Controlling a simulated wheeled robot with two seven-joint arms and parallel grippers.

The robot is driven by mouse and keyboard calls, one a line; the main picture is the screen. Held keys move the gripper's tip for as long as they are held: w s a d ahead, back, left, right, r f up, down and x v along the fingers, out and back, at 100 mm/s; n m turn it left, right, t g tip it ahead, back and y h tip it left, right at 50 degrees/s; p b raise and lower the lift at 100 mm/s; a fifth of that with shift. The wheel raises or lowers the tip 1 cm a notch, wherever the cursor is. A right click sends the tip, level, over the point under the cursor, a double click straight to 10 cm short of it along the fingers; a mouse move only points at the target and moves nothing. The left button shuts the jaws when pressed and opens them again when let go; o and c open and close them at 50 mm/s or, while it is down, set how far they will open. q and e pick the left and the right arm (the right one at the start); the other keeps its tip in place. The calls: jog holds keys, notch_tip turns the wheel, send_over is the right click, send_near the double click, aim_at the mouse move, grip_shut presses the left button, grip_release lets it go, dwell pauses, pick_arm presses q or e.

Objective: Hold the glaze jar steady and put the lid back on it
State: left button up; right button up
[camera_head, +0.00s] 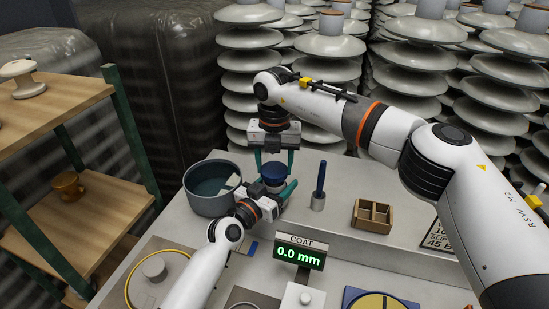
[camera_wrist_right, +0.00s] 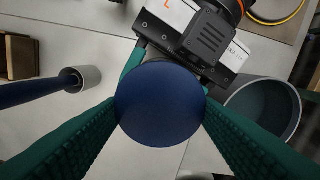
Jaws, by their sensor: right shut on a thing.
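The dark blue round lid (camera_head: 274,171) is between the green fingers of my right gripper (camera_head: 274,160), which points straight down and is shut on it. In the right wrist view the lid (camera_wrist_right: 160,104) is a flat blue disc, with a right finger pressing each side. The glaze jar is below the lid and mostly hidden by it and by the grippers. My left gripper (camera_head: 272,190) reaches in low, its green fingers on either side of the jar's place. Whether they grip it is hidden. I cannot tell whether the lid touches the jar.
A grey-blue pot (camera_head: 212,190) stands close to the left. A blue-handled tool in a grey holder (camera_head: 318,201) and a wooden divided box (camera_head: 373,216) stand to the right. The "COAT" display (camera_head: 299,252) is in front. Insulator stacks (camera_head: 330,60) rise behind the table.

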aim_at(275, 168)
pick_arm(q)
jog(key=shift+f, duration=0.1)
pick_arm(e)
jog(key=shift+f, duration=0.1)
jog(key=shift+f, duration=0.8)
jog(key=shift+f, duration=0.55)
pick_arm(q)
grip_shut()
jog(key=shift+f, duration=0.1)
pick_arm(e)
jog(key=m, duration=0.6)
jog(key=shift+d+m, duration=0.1)
jog(key=shift+m, duration=0.2)
jog(key=o, duration=0.9)
